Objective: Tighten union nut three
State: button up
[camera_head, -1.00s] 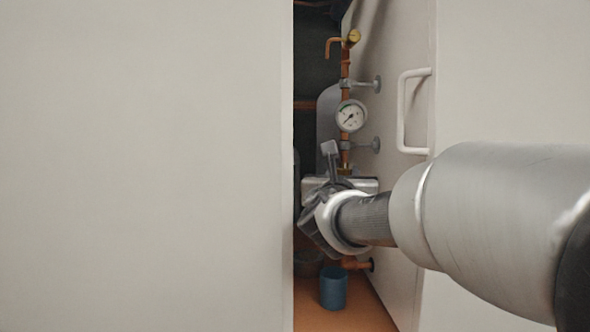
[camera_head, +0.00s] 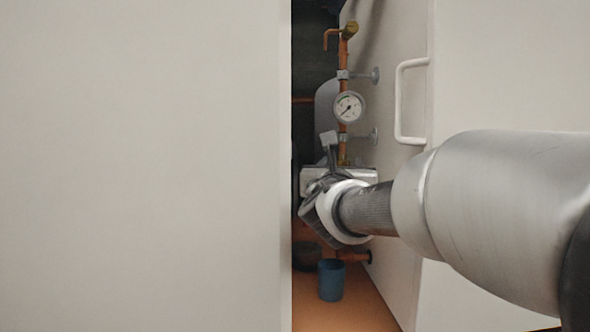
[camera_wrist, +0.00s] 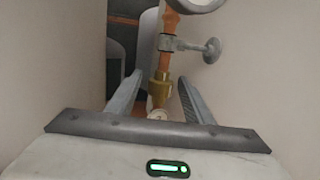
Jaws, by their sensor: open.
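A brass union nut (camera_wrist: 161,88) sits on the vertical copper pipe in the wrist view. My gripper (camera_wrist: 160,77) is open, with one finger on each side of the nut; gaps show between the fingers and the brass. Below the nut is a pale round fitting (camera_wrist: 157,114). In the head view my gripper (camera_head: 328,150) is in the narrow opening at the lower part of the copper pipe (camera_head: 343,62), and my arm hides much of that area. I see no number marking on the nut.
A pressure gauge (camera_head: 349,107) and grey pipe clamps (camera_head: 358,137) sit above on the pipe. A large pale panel (camera_head: 140,165) stands at left; a panel with a white handle (camera_head: 412,102) is at right. A blue cup (camera_head: 331,280) stands on the orange floor (camera_head: 352,313).

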jog(key=shift+d+f+n+y+b, duration=0.1)
jog(key=shift+f+n+y+b, duration=0.15)
jog(key=shift+n+y+b, duration=0.85)
jog(key=b, duration=0.3)
jog(key=shift+m+b, duration=0.3)
jog(key=shift+b, duration=0.1)
jog(key=y+b, duration=0.1)
jog(key=b, duration=0.2)
jog(key=shift+t, duration=0.3)
jog(key=n+y+b, duration=0.1)
jog(key=b, duration=0.2)
jog(key=shift+w, duration=0.1)
jog(key=y+b, duration=0.1)
jog(key=b, duration=0.2)
jog(key=shift+n+b, duration=0.3)
jog(key=shift+b, duration=0.1)
jog(key=shift+r+b, duration=0.15)
jog(key=shift+b, duration=0.3)
grip_shut()
